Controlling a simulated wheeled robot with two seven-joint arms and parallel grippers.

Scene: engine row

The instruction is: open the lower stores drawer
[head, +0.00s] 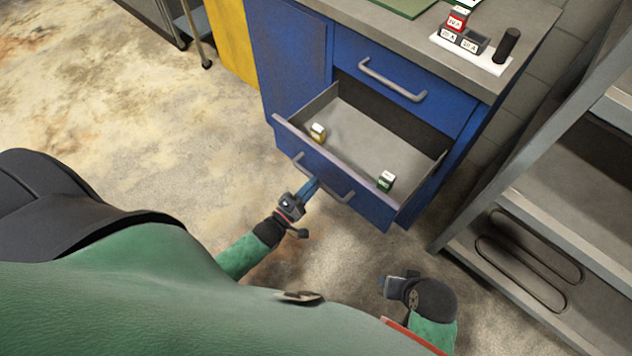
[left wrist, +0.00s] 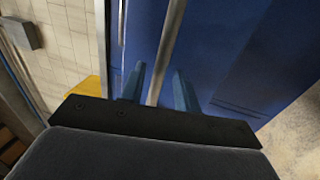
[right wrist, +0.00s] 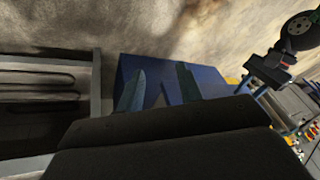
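The lower drawer (head: 352,146) of the blue cabinet is pulled well out, and its grey inside shows. Its grey bar handle (head: 340,193) is on the front panel and also shows in the left wrist view (left wrist: 168,50). My left gripper (head: 312,187) is at the left part of this handle. In the left wrist view its blue fingers stand apart, one on each side of the bar, with gaps visible. My right gripper (right wrist: 160,88) is open and empty, low over the floor to the right of the drawer.
The upper drawer (head: 405,85) is shut. A grey shelf rack (head: 540,225) stands at the right. Open floor (head: 130,120) lies to the left.

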